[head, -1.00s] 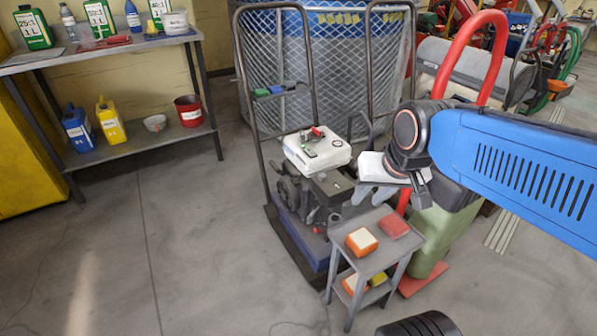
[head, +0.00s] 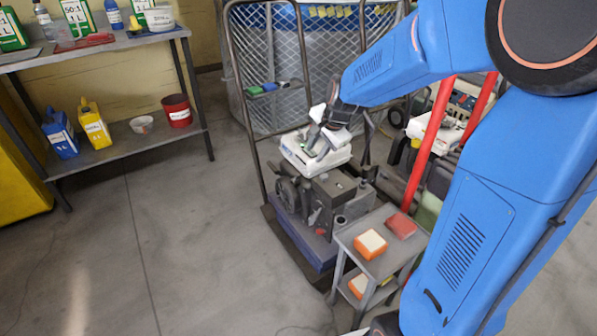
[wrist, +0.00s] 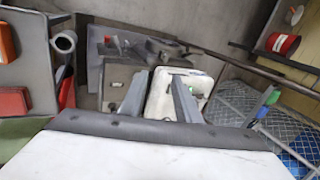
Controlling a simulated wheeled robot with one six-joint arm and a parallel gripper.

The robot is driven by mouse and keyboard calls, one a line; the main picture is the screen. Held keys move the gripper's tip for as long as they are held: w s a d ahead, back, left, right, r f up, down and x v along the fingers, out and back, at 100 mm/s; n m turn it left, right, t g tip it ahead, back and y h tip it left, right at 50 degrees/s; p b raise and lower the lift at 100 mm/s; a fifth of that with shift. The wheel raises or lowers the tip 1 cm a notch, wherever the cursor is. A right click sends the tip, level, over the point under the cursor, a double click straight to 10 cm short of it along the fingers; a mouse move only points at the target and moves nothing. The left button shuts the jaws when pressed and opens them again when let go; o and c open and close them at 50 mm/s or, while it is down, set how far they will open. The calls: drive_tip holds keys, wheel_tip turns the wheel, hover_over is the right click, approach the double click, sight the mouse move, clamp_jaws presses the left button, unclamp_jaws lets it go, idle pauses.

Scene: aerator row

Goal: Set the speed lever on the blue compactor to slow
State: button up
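The blue compactor (head: 305,243) stands mid-picture in the head view, with a blue base, dark grey engine parts and a white top cover (head: 300,165). My gripper (head: 318,148) is over this cover, fingers pointing down. In the wrist view my gripper (wrist: 160,78) has its two grey fingers apart, with the white cover (wrist: 192,84) behind and to the right. A small green mark (head: 311,150) shows beside the fingers in the head view. The speed lever cannot be made out; the gripper covers part of the cover top. I cannot tell whether the fingers touch it.
A dark tubular handle frame (head: 243,100) rises behind the compactor. A small grey stand (head: 372,268) with orange and red blocks is close at its right. A mesh cage (head: 290,55) is behind. A shelf (head: 135,148) with containers is at left. The floor at front left is clear.

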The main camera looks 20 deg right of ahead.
sight(299, 174)
drive_tip(key=shift+m, duration=0.6)
drive_tip(key=x, duration=0.6)
drive_tip(key=w+x, duration=0.1)
drive_tip(key=x, duration=1.3)
drive_tip(key=shift+w+d+r, duration=0.1)
drive_tip(key=shift+w+r, duration=0.1)
drive_tip(key=shift+w, duration=0.3)
clamp_jaws()
